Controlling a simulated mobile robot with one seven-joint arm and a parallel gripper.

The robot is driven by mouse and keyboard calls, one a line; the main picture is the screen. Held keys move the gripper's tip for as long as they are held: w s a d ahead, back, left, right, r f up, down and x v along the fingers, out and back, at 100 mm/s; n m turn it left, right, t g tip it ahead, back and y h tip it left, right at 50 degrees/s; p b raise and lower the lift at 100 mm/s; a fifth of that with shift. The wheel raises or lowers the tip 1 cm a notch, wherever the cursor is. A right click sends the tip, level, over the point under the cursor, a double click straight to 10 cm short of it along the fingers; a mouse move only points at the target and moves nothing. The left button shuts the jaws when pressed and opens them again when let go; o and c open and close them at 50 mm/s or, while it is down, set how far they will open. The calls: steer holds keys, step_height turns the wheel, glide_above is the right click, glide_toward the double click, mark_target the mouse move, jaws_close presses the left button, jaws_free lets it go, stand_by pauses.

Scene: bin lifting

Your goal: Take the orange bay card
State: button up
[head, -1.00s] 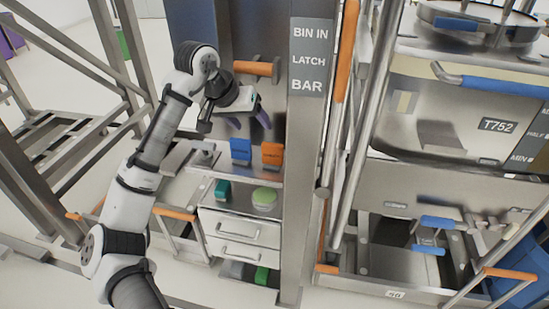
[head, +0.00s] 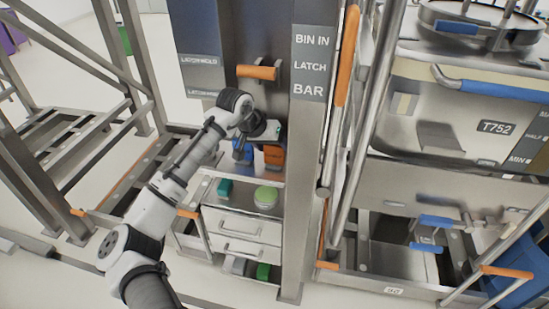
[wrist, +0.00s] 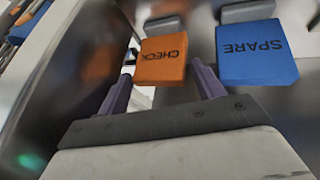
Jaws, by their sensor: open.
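The orange bay card (head: 274,156) stands on the upper ledge of the drawer unit, partly hidden behind my gripper in the head view. In the wrist view the orange card (wrist: 160,60) reads CHECK upside down. A blue card (wrist: 257,52) marked SPARE stands beside it on the right; it also shows in the head view (head: 242,152). My gripper (wrist: 160,84) is open and empty. Its two purple fingers point toward the orange card, one at the card's left side and one near the gap between the cards. I cannot see any contact.
Below the cards are a teal block (head: 224,189) and a green round pad (head: 266,196) on top of the drawers (head: 240,230). An orange-handled latch (head: 257,72) sits above. A steel post (head: 308,180) stands close on the right.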

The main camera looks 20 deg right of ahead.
steer(key=c, duration=0.9)
